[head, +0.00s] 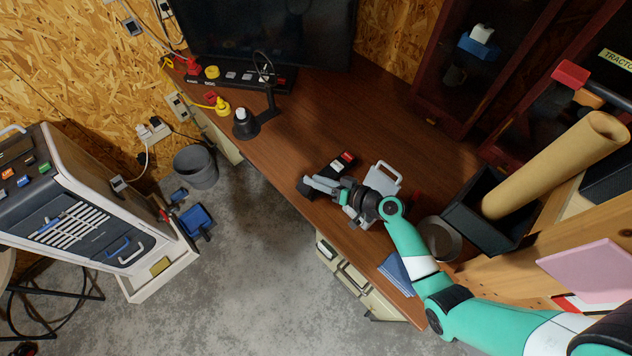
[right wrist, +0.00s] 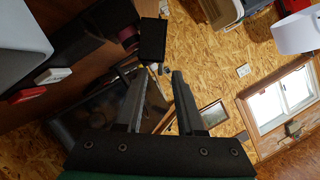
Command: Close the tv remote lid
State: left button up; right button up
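A small dark object (head: 342,163) with a red and a white button, which may be the tv remote, lies on the desk just behind my right gripper. The red button (right wrist: 27,94) and white button (right wrist: 52,76) also show at the left of the right wrist view. A small black piece (head: 303,188) is by my right fingertips; I cannot tell whether it is the lid. My right gripper (head: 322,186) is low over the desk near its front edge. In the right wrist view (right wrist: 160,78) its fingers are apart with nothing between them. My left gripper is out of view.
A grey device with a handle (head: 387,170) stands beside my right wrist. A black lamp (head: 246,124) and a monitor (head: 265,35) are at the back left. A dark box with a cardboard tube (head: 555,160) is at the right. The middle of the desk (head: 345,105) is clear.

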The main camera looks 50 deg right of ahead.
jog(key=shift+w+f, duration=0.1)
jog(key=shift+w, duration=0.15)
grip_shut()
